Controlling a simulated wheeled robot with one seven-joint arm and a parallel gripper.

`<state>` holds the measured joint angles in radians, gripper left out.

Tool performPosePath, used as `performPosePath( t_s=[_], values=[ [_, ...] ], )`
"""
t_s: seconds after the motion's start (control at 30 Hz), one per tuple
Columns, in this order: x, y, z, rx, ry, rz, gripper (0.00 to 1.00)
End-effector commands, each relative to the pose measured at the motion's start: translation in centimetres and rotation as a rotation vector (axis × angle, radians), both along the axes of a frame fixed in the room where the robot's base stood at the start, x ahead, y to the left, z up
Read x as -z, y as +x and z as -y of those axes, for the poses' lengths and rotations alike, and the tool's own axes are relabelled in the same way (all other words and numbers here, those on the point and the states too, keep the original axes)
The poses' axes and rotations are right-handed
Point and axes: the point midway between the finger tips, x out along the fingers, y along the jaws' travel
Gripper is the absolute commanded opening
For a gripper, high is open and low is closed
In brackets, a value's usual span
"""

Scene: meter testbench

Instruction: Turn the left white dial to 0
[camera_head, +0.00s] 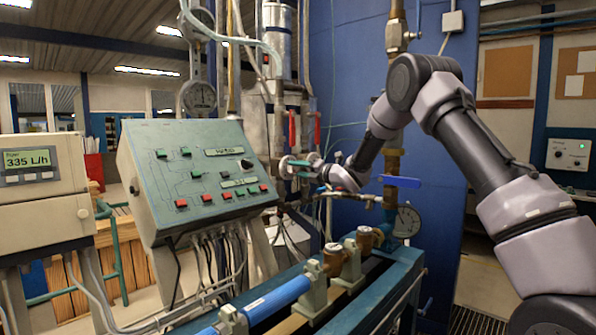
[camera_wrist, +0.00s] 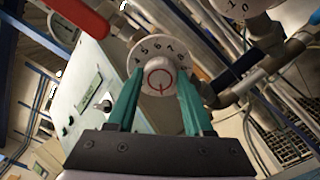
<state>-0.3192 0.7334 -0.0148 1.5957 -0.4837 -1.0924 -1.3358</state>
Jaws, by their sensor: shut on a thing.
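The left white dial (camera_wrist: 159,76) is in the middle of the wrist view. Its round flange carries black numerals, with about 5 to 8 readable along the top. A red, nearly circular mark with a short tail is on its knob face. My gripper (camera_wrist: 160,84) has its two green fingers on either side of the knob, shut on it. The fingers hide the flange's lower sides. In the head view, my gripper (camera_head: 301,169) reaches in from the right to the white dial (camera_head: 284,168) beside the control box. A second white dial (camera_wrist: 238,6) is partly cut off at upper right.
A red lever handle (camera_wrist: 82,16) is close above left of the held dial. Pipes crowd its right side. The green control box (camera_head: 192,172) stands left of my gripper, and a blue valve handle (camera_head: 401,182) lies to its right. A meter display reads 335 L/h (camera_head: 27,159).

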Motion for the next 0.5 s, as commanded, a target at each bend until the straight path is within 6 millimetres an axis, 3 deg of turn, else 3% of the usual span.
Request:
performPosePath(
  t_s=[0.27, 0.3, 0.37, 0.5],
  values=[
    [0.17, 0.02, 0.11, 0.001, -0.004, 0.0, 0.0],
    [0.17, 0.02, 0.11, 0.001, -0.003, -0.001, 0.55],
    [0.16, 0.02, 0.11, 0.001, -0.003, -0.001, 0.78],
    [0.1, 0.01, 0.07, 0.0, -0.002, -0.001, 0.81]
  ],
)
